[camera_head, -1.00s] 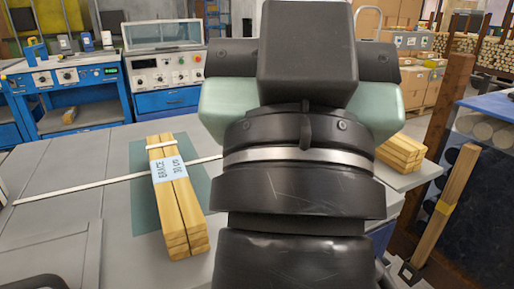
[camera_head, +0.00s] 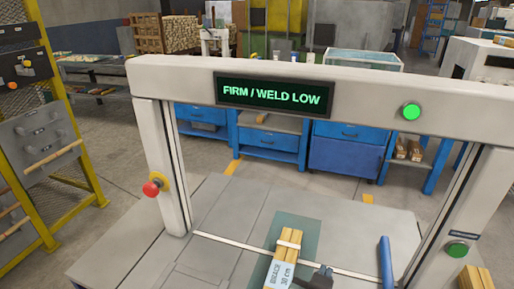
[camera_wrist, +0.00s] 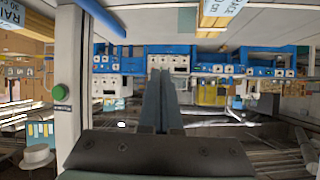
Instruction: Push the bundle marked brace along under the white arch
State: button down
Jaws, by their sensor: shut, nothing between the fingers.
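The brace bundle (camera_head: 289,246), pale wooden sticks with a blue-white label, lies on a green mat (camera_head: 306,228) on the grey table. Its far end shows below the arch and its near end is cut off by the picture's bottom edge. The white arch (camera_head: 170,78) spans the table, with a lit display reading FIRM / WELD LOW (camera_head: 275,94). The dark tip of my gripper (camera_head: 318,279) shows just right of the bundle; whether they touch is unclear. In the wrist view my gripper's fingers (camera_wrist: 162,80) are together and empty, with the brace bundle (camera_wrist: 216,14) at top right.
A white line (camera_head: 215,239) crosses the table between the arch posts. Another bundle (camera_head: 474,279) lies by the right post; RAIL lettering shows in the wrist view (camera_wrist: 14,12). The table left of the brace bundle is clear.

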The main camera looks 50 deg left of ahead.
jog(key=s+d+f+n+g+h+p, duration=0.15)
jog(key=s+g+p, duration=0.25)
jog(key=s+p, duration=0.5)
jog(key=s+f+n+g+h+p, duration=0.1)
jog(key=s+f+g+p, duration=0.25)
jog(key=s+p, duration=0.55)
jog(key=shift+g, duration=0.35)
jog(key=x, duration=0.3)
jog(key=b+x, duration=0.1)
jog(key=x, duration=0.2)
jog(key=a+x, duration=0.1)
jog(key=x, duration=0.2)
jog(key=shift+f+b, duration=0.3)
jog(key=shift+w+a+f, duration=0.1)
jog(key=shift+w+a, duration=0.4)
jog(key=shift+w, duration=0.3)
jog(key=shift+w, duration=0.1)
